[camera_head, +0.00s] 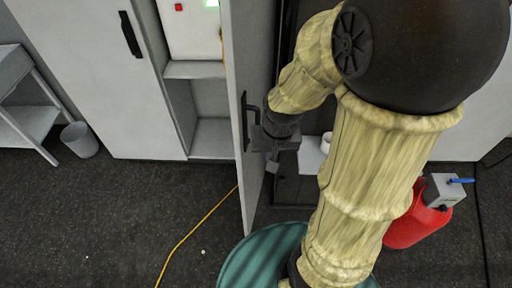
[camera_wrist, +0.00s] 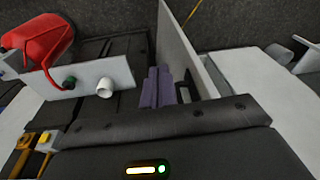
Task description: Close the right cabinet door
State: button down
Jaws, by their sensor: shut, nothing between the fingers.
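The right cabinet door (camera_head: 238,60) stands open, swung out toward me and seen nearly edge-on. Its dark handle (camera_head: 245,120) is on the outer face, on the right side in the head view. My gripper (camera_head: 272,160) is beside that face, close to the handle and partly hidden by my wrist. In the wrist view my gripper (camera_wrist: 157,85) is shut and empty, with the door (camera_wrist: 190,50) just to its right. The dark handle (camera_wrist: 183,92) lies between the fingers and the door panel. I cannot tell whether the fingers touch it.
The left cabinet door (camera_head: 95,75) is closed. The cabinet's open right side shows shelves (camera_head: 210,135). A red can (camera_head: 405,225) and a grey box (camera_head: 442,190) are at the right. A green round object (camera_head: 262,258) stands in front. A yellow cable (camera_head: 195,228) crosses the floor. A bin (camera_head: 80,140) is at the left.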

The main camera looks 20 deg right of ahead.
jog(key=w+d+f+m+t+y+b, duration=0.2)
jog(key=w+d+f+m+y+b, duration=0.5)
jog(key=m, duration=1.4)
jog(key=w+d+f, duration=0.3)
jog(key=w+f, duration=0.1)
jog(key=shift+w+d+y, duration=0.15)
jog(key=shift+d+y, duration=0.15)
jog(key=shift+d, duration=0.05)
jog(key=shift+f, duration=0.15)
jog(key=p, duration=0.2)
send_near(248, 149)
jog(key=x, duration=0.6)
jog(key=shift+d+f, duration=0.1)
jog(key=shift+f, duration=0.05)
jog(key=shift+b, duration=0.3)
